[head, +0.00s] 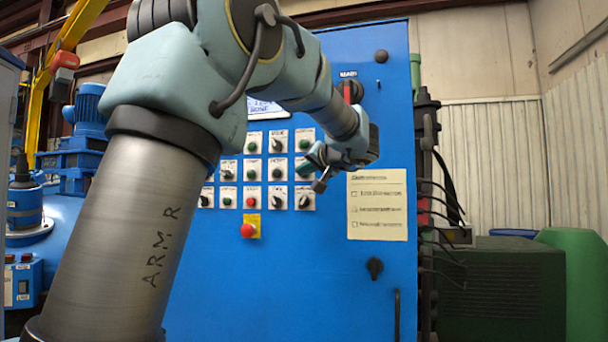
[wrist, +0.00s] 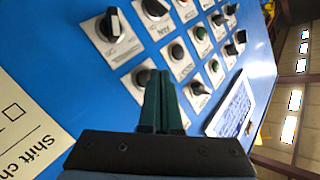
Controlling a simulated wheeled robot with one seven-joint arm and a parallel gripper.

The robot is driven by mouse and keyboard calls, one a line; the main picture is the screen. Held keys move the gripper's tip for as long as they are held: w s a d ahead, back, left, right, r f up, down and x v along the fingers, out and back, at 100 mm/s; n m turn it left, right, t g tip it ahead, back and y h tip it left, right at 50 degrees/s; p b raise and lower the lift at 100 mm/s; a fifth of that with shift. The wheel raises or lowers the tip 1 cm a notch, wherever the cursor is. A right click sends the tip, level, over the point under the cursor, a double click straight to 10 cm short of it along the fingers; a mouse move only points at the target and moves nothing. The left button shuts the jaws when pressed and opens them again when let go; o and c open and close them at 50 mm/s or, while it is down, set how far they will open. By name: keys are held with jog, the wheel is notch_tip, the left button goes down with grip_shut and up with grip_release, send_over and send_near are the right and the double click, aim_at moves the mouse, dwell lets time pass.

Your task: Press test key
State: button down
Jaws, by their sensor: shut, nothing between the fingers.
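A blue control cabinet (head: 290,285) carries a grid of white-plated buttons and selector knobs. The plate labels are too small or blurred for me to tell which one is the test key. My gripper (head: 320,184) is in front of the right side of this grid, its fingers shut and empty. In the wrist view my gripper (wrist: 160,76) points at the panel, its tips over a dark round button (wrist: 142,76) that they partly hide. I cannot tell whether they touch it. A black selector knob (wrist: 112,24) sits at upper left, and a green button (wrist: 214,66) at right.
A red mushroom button (head: 248,230) on a yellow plate is below the grid. A paper checklist (head: 378,204) is right of my gripper. A main switch (head: 350,90) is above it. A display (wrist: 232,110) shows in the wrist view. Cables (head: 440,205) run along the cabinet's right edge.

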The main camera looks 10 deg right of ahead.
jog(key=shift+w+d, duration=0.1)
jog(key=shift+w, duration=0.05)
dwell(0.7)
jog(key=shift+w+d+b, duration=0.15)
jog(key=shift+w+b, duration=0.1)
jog(key=shift+b, duration=0.1)
jog(key=shift+w+d, duration=0.15)
jog(key=shift+w, duration=0.15)
dwell(0.6)
jog(key=shift+b, duration=0.3)
jog(key=shift+s+a+b, duration=0.35)
jog(key=shift+s+b, duration=0.35)
jog(key=shift+b, duration=0.15)
jog(key=shift+s, duration=0.1)
jog(key=shift+s+a+b, duration=0.4)
jog(key=shift+s+b, duration=0.3)
jog(key=shift+b, duration=0.05)
jog(key=shift+s+a+b, duration=0.4)
jog(key=shift+s+b, duration=0.3)
jog(key=shift+b, duration=0.05)
jog(key=shift+s+a+b, duration=0.4)
jog(key=shift+s+b, duration=0.3)
jog(key=shift+b, duration=0.05)
